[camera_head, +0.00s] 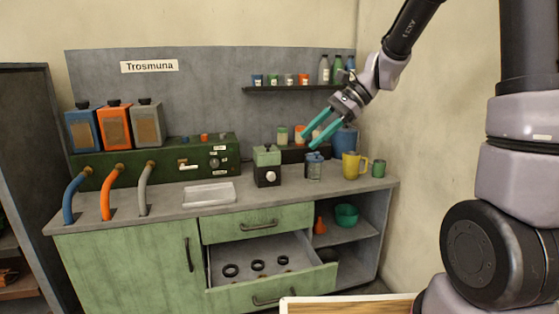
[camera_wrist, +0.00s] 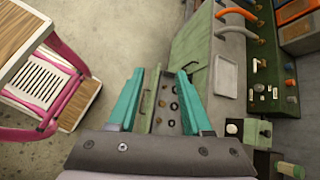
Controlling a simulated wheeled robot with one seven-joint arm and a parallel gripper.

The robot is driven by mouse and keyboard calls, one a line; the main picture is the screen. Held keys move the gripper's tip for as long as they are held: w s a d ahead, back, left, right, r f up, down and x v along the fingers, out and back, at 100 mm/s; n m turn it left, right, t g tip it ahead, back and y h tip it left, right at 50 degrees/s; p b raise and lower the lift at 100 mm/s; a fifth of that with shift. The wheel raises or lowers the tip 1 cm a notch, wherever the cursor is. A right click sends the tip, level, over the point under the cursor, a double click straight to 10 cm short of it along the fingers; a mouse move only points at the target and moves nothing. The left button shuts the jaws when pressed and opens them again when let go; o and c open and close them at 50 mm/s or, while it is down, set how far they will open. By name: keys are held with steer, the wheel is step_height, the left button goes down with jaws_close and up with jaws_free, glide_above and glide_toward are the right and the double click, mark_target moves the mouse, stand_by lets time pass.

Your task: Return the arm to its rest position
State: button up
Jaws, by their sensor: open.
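My gripper (camera_head: 318,131) with teal fingers hangs in the air above the right part of the counter, apart from the things below it. Its two fingers are spread with nothing between them. My arm comes down from the upper right. In the wrist view my gripper (camera_wrist: 158,103) is open too, and the drawer shows beyond the fingers. A blue-lidded jar (camera_head: 314,167) stands on the counter below the fingertips. A yellow mug (camera_head: 353,165) stands to its right.
The lower drawer (camera_head: 300,252) is pulled open with several black rings in it. A shelf (camera_head: 290,88) with jars is on the wall. A pink cart (camera_wrist: 66,52) shows in the wrist view.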

steer(key=s+d+r+n+t+h, duration=0.3)
steer(key=s+d+r+n+t, duration=0.1)
steer(key=s+d, duration=0.3)
steer(key=s+d+r+n+t+h, duration=0.4)
steer(key=s+d+r, duration=0.2)
steer(key=d, duration=0.3)
steer(key=shift+s, duration=0.8)
